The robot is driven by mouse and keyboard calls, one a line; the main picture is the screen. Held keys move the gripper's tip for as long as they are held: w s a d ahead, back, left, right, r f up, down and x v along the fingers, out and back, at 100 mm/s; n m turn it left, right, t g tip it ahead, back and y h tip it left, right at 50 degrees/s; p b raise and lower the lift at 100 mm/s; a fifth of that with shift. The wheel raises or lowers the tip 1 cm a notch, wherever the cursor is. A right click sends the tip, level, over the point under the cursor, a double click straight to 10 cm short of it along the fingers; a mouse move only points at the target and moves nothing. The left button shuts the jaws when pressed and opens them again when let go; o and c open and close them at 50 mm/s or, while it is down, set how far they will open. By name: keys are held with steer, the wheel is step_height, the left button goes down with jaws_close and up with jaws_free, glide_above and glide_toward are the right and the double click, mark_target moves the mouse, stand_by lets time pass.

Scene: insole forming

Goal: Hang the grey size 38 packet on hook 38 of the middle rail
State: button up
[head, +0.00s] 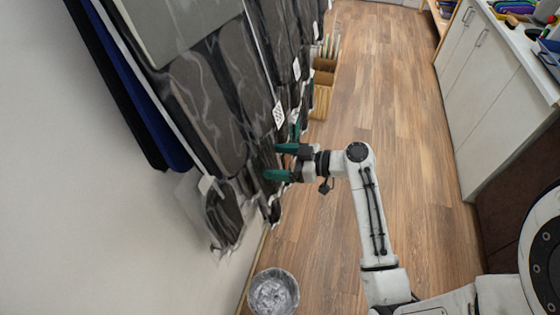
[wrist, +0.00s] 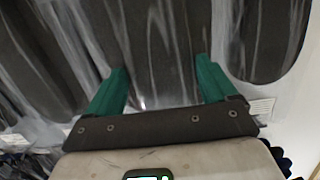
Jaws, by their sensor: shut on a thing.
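Dark grey insole packets in clear bags hang in rows along the left wall, a large one (head: 205,105) nearest. My gripper (head: 280,162), with green fingers, is at the right side of this row. In the wrist view my gripper (wrist: 160,88) has its fingers apart, shut on a grey packet (wrist: 160,45) whose dark insoles fill the space between and beyond them. The fingers' tips press near the packet's plastic. In the head view the held packet cannot be told apart from its neighbours. The size numbers, the rail and hook 38 cannot be made out.
A smaller packet (head: 223,215) hangs low at the left, below my gripper. A bin (head: 273,293) stands on the floor by the wall. A white cabinet (head: 495,90) is at the right, with clear wooden floor between.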

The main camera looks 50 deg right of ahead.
stand_by(0.4)
steer(key=o, duration=0.9)
steer(key=shift+s, duration=0.1)
steer(key=b+v, duration=0.2)
steer(key=v, duration=0.8)
steer(key=shift+s+d+r+b, duration=0.1)
steer(key=shift+s+d+b, duration=0.05)
steer(key=shift+s+b, duration=0.15)
